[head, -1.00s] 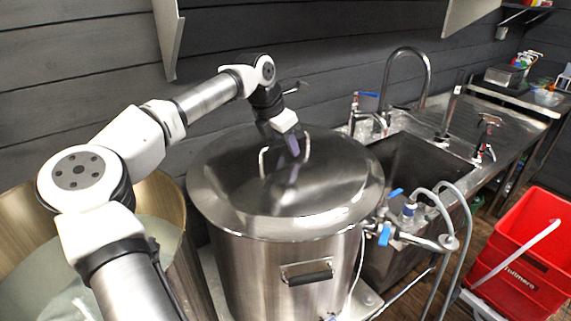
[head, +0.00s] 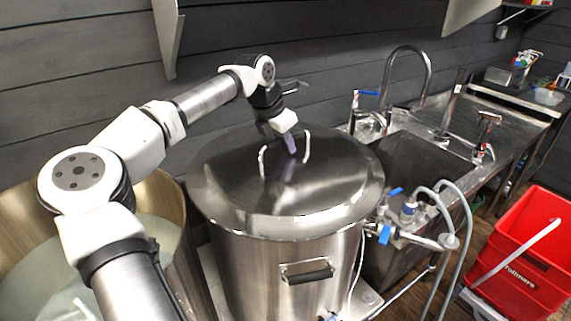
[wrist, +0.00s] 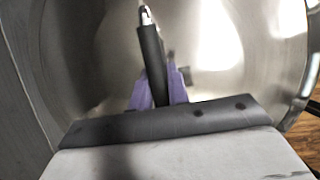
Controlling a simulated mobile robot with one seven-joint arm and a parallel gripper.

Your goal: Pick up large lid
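The large lid (head: 235,190) is a shiny steel disc that sits flat on a big steel pot (head: 245,260). Its loop handle (head: 263,162) has metal ends. In the wrist view, the handle's dark grip (wrist: 150,55) runs upward between purple fingers. My gripper (head: 290,143) points down at the handle from above and behind. Its fingers also show in the wrist view (wrist: 160,92), close against both sides of the grip with no clear gap. The lower end of the grip is hidden by the gripper body.
A sink (head: 425,170) with a tall faucet (head: 428,75) is right of the pot. Valves and hoses (head: 410,215) stand close to the pot's right side. An open copper-coloured vessel (head: 165,195) is at left. A red crate (head: 520,260) is on the floor at right. A dark plank wall is behind.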

